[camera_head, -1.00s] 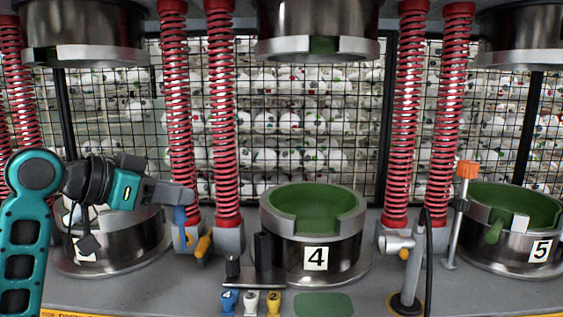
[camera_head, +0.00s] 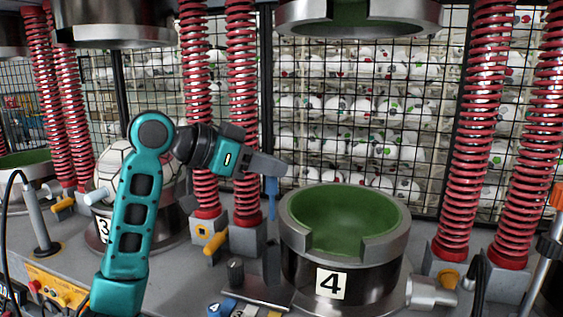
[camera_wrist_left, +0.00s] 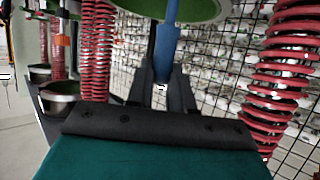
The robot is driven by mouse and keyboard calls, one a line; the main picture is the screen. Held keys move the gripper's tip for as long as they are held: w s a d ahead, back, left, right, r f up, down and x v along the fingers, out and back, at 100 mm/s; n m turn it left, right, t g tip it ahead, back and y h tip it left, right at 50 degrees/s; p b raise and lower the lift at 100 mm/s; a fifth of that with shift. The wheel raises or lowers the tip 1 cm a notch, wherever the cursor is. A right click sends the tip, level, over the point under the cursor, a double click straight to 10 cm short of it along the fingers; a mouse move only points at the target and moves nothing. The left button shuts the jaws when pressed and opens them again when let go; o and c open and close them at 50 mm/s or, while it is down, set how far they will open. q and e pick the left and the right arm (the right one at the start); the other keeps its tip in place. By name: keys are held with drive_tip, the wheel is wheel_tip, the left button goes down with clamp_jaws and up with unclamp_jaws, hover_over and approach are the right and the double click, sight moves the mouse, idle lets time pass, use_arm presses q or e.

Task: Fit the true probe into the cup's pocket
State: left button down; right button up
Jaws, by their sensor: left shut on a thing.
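Cup 4 (camera_head: 298,212) is a dark metal ring with a green lining and a gap in its front rim. My left gripper (camera_head: 281,166) is shut on a slim blue probe (camera_head: 272,196), just left of the cup's rim in the head view and above rim height. The probe hangs down from the fingers, apart from the cup as far as I can tell. In the left wrist view the blue probe (camera_wrist_left: 167,52) sits between the dark fingertips (camera_wrist_left: 162,92), against a green-lined round part (camera_wrist_left: 205,9). My right gripper is out of view.
Tall red springs (camera_head: 243,110) stand close behind the gripper. The upper press ring (camera_head: 360,18) hangs above cup 4. Blue, white and yellow tags (camera_head: 222,306) lie in front. Cup 3, with a white ball (camera_head: 112,158) in it, stands left behind my arm.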

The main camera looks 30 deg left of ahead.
use_arm(q)
drive_tip(key=shift+s, duration=0.15)
drive_tip(key=shift+a, duration=0.1)
drive_tip(key=shift+r, duration=0.1)
drive_tip(key=shift+f+b, duration=1.15)
drive_tip(key=shift+f, duration=0.95)
drive_tip(key=shift+f, duration=0.1)
drive_tip(key=shift+f+b, duration=0.5)
drive_tip(key=shift+f, duration=0.15)
drive_tip(key=shift+f, duration=0.15)
drive_tip(key=shift+f+b, duration=0.5)
drive_tip(key=shift+f, duration=0.15)
